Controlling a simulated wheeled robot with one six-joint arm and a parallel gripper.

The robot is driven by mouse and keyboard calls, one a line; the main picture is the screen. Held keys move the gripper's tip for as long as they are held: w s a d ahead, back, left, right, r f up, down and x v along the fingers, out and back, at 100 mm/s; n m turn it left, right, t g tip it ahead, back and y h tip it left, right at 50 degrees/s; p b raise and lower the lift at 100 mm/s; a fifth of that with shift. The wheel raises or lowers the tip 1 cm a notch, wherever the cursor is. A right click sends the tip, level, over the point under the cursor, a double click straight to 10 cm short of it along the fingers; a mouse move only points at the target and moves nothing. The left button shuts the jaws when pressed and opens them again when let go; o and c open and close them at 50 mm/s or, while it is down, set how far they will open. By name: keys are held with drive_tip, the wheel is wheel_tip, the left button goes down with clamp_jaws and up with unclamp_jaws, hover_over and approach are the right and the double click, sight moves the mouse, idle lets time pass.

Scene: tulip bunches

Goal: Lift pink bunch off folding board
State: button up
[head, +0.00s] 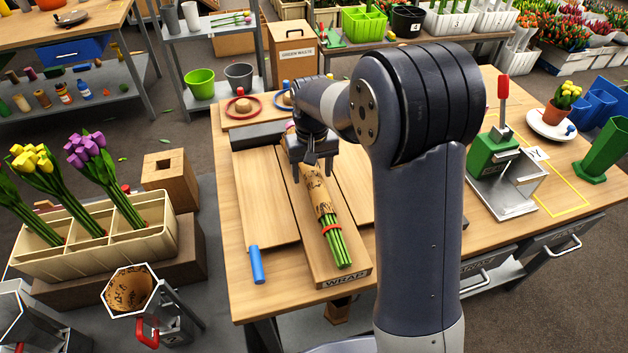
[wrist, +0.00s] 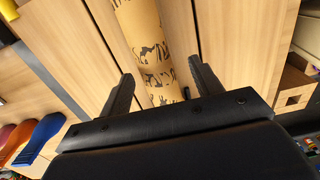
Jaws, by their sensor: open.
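The bunch (head: 320,198) lies on the wooden folding board (head: 343,276) on the workbench. It is wrapped in brown patterned paper, with green stems and a red band at the near end. Its blooms are mostly hidden behind my arm and gripper in the head view. My gripper (head: 310,165) is over the far part of the wrapped bunch. In the wrist view the two fingers of my gripper (wrist: 158,88) stand apart, one on each side of the patterned paper sleeve (wrist: 145,45). I cannot tell whether they touch it.
A blue handle (head: 257,265) sticks out at the board's near left. A cream planter (head: 95,245) with yellow and purple tulips stands at left. A green press (head: 493,155) and a potted yellow plant (head: 562,103) stand at right. My arm hides part of the bench.

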sight(315, 177)
drive_tip(key=f, duration=0.4)
drive_tip(key=shift+w+d+f, duration=0.1)
drive_tip(key=shift+d+f, duration=0.2)
drive_tip(key=shift+f, duration=0.1)
drive_tip(key=c, duration=1.2)
